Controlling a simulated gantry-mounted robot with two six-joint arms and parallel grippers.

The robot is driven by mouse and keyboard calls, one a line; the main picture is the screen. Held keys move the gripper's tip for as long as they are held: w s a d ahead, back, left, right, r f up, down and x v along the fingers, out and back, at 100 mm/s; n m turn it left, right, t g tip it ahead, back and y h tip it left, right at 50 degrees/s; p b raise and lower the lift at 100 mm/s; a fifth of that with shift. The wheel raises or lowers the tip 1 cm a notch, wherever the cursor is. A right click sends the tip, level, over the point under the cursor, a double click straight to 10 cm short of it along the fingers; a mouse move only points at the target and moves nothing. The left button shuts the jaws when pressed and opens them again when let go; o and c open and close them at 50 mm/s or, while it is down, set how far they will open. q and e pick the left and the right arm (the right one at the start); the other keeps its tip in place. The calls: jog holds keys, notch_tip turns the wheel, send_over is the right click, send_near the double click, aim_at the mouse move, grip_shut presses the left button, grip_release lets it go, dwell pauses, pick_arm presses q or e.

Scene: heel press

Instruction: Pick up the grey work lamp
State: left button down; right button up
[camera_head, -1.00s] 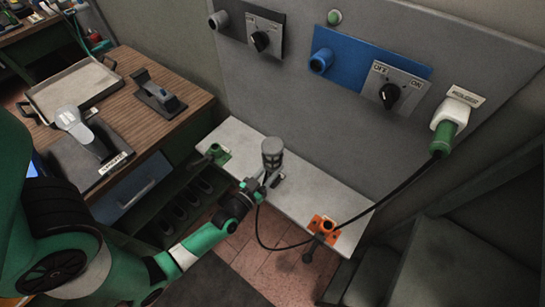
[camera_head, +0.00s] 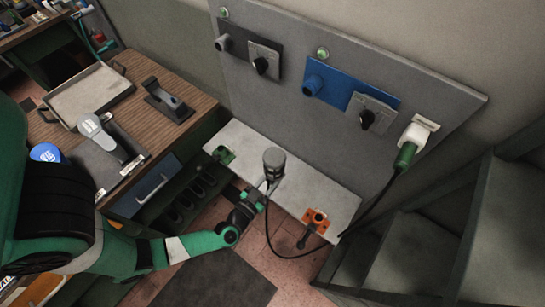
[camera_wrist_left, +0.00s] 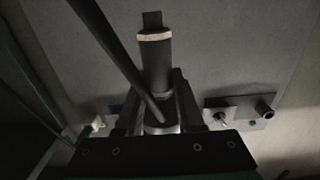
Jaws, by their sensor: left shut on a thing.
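The grey work lamp (camera_head: 274,160) has a caged round head and stands upright in the head view, in front of the pale shelf (camera_head: 345,205). My left gripper (camera_head: 266,188) is shut on it just below the head. In the left wrist view the lamp (camera_wrist_left: 155,62) rises between the fingers of my left gripper (camera_wrist_left: 160,100), with a dark cable-like strip crossing in front. I cannot tell how far the lamp is above the shelf. My right gripper is not in view.
A black cable (camera_head: 375,210) runs from the green plug (camera_head: 405,156) on the wall panel and loops below the shelf. A green holder (camera_head: 222,155) and an orange holder (camera_head: 315,220) sit on the shelf. Steps (camera_head: 420,245) stand at right; a wooden bench (camera_head: 190,95) at left.

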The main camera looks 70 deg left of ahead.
aim_at(274, 172)
pick_arm(q)
jog(key=s+d+r+p, duration=0.1)
jog(key=d+r, duration=0.1)
jog(key=d, duration=0.4)
jog(key=shift+s+d+r+p, duration=0.15)
jog(key=shift+s+r+p, duration=0.2)
jog(key=shift+p, duration=0.05)
jog(key=shift+r, duration=0.1)
notch_tip(274, 172, up, 4)
jog(key=p, duration=0.4)
jog(key=shift+p, duration=0.4)
